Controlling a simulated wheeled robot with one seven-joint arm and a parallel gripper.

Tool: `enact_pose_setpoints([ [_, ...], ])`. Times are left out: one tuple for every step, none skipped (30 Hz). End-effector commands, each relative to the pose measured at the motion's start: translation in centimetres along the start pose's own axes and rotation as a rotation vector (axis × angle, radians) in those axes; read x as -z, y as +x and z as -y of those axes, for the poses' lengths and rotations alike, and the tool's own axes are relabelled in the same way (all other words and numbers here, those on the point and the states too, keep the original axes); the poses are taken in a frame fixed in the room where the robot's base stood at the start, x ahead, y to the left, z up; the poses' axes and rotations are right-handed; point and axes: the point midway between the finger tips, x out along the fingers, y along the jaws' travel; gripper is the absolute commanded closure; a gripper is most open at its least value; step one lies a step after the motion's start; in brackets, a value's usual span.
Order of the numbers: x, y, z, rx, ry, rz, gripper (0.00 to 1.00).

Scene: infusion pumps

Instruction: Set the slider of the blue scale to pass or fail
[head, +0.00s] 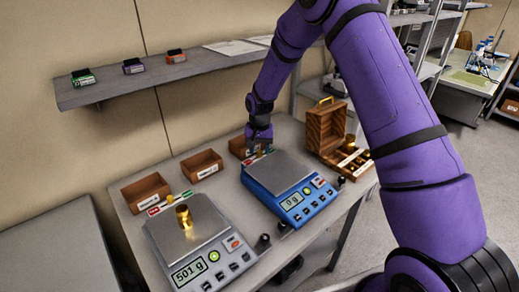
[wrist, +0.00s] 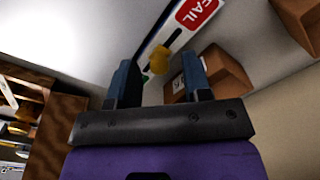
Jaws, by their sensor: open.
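The blue scale (head: 297,205) stands on the table, its plate empty and its display reading 0 g. My gripper (head: 262,150) is at its back edge, pointing down; it hides most of that scale's slider in the head view. In the wrist view, the slider strip (wrist: 182,38) has a red FAIL label (wrist: 198,10) at one end and a partly hidden green label (wrist: 173,91) at the other. The yellow slider knob (wrist: 160,60) sits between these labels, around the middle of its slot. My open gripper (wrist: 157,68) has one finger on each side of the knob; contact is unclear.
A grey scale (head: 205,257) reading 501 g carries a brass weight (head: 184,216) and has its own slider strip (head: 167,204). Brown bins (head: 146,192) line the back. A wooden weight case (head: 326,128) stands right of the blue scale. A shelf (head: 200,69) hangs above.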

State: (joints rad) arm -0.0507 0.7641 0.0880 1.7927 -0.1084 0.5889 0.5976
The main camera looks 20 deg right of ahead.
Motion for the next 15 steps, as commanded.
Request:
enact_pose_setpoints([
  [0.00,0.15,0.00,0.000,0.000,0.000,0.55],
  [0.00,0.21,0.00,0.000,0.000,0.000,0.55],
  [0.00,0.25,-0.01,0.000,0.000,0.000,0.55],
  [0.00,0.26,-0.01,0.000,0.000,0.000,0.55],
  [0.00,0.27,-0.01,0.000,0.000,0.000,0.55],
  [0.00,0.26,-0.01,0.000,0.000,0.000,0.55],
  [0.00,0.26,-0.01,0.000,0.000,0.000,0.55],
  [0.00,0.26,-0.01,0.000,0.000,0.000,0.55],
  [0.00,0.26,-0.01,0.000,0.000,0.000,0.55],
  [0.00,0.25,-0.02,0.000,0.000,0.000,0.60],
  [0.00,0.25,-0.02,0.000,0.000,0.000,0.67],
  [0.00,0.25,-0.02,0.000,0.000,0.000,0.76],
  [0.00,0.25,-0.02,0.000,0.000,0.000,0.83],
  [0.00,0.25,-0.02,0.000,0.000,0.000,0.90],
  [0.00,0.25,-0.02,0.000,0.000,0.000,0.99],
])
